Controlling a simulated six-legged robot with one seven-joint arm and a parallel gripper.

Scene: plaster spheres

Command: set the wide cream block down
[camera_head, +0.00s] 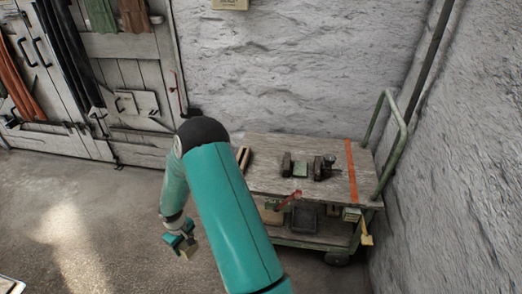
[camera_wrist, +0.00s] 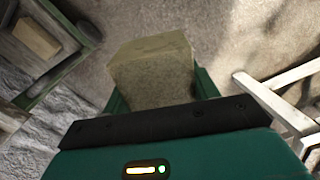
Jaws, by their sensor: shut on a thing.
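The wide cream block (camera_wrist: 152,75) fills the middle of the wrist view, a speckled beige block with flat faces. My gripper (camera_wrist: 160,92) is shut on it, with a green finger on each side. In the head view my gripper (camera_head: 181,243) hangs at the lower left of my arm, above the concrete floor, and the block (camera_head: 188,252) shows small at its fingers. The block is in the air, to the left of the cart and apart from it. Its underside is hidden.
A wooden-topped cart (camera_head: 265,180) with a green frame stands against the wall. It bears a dark grinder-like tool (camera_head: 302,168) and an orange stripe (camera_head: 352,172). A pale frame (camera_wrist: 285,110) lies at right in the wrist view. Bare floor (camera_head: 100,220) spreads at left.

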